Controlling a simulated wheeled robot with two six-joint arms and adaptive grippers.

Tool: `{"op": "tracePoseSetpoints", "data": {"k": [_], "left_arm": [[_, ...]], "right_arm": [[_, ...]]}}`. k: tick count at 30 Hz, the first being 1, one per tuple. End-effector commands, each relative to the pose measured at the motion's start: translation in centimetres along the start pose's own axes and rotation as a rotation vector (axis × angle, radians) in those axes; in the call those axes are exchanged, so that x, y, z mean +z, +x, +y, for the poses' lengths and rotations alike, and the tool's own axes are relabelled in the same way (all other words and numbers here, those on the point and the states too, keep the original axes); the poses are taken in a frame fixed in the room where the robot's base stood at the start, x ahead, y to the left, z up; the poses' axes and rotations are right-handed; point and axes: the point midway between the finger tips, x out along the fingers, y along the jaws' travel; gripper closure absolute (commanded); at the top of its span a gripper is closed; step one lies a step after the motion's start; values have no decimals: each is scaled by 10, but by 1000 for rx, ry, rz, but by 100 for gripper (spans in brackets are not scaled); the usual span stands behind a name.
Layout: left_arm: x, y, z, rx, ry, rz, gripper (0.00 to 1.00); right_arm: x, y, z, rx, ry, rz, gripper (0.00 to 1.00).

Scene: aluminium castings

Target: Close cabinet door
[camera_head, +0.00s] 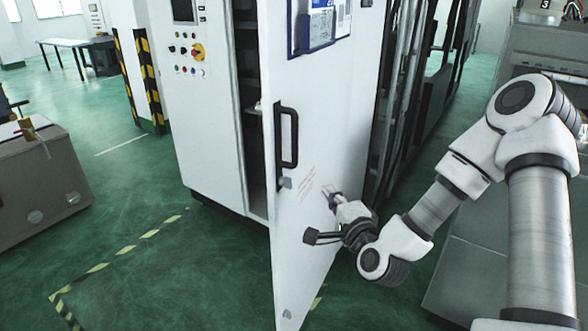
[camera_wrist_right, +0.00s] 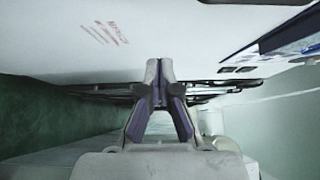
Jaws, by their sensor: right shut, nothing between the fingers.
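The white cabinet door (camera_head: 335,130) stands open in the head view, swung out toward me. A black handle (camera_head: 287,138) is on its left part, near the free edge. The cabinet body (camera_head: 215,130) is behind it, with a dark gap showing its inside. My right gripper (camera_head: 330,192) is shut and empty, in front of the door's face, to the right of and below the handle. In the right wrist view the shut fingers (camera_wrist_right: 160,75) point at the white door (camera_wrist_right: 60,45). I cannot tell whether they touch it. My left gripper is not in view.
A control panel (camera_head: 187,48) with buttons is on the cabinet's left front. Yellow-black striped posts (camera_head: 148,75) stand further left. A grey box-like unit (camera_head: 40,170) is at the left edge. The green floor (camera_head: 150,255) left of the door is clear.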

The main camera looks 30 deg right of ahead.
Motion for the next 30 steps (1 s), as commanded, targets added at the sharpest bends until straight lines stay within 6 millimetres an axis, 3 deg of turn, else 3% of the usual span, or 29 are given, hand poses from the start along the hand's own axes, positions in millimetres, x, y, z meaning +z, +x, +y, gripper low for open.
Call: {"op": "tracePoseSetpoints", "data": {"k": [3,13,15,21,30], "left_arm": [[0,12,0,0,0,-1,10],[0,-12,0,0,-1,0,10],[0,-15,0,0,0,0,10],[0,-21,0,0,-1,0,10],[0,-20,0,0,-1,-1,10]], "right_arm": [[0,20,2,-4,-4,0,100],[1,92,-2,0,-6,-1,100],[12,101,-1,3,-9,-5,100],[28,117,0,2,-3,-2,100],[29,118,2,2,-1,-1,100]]}}
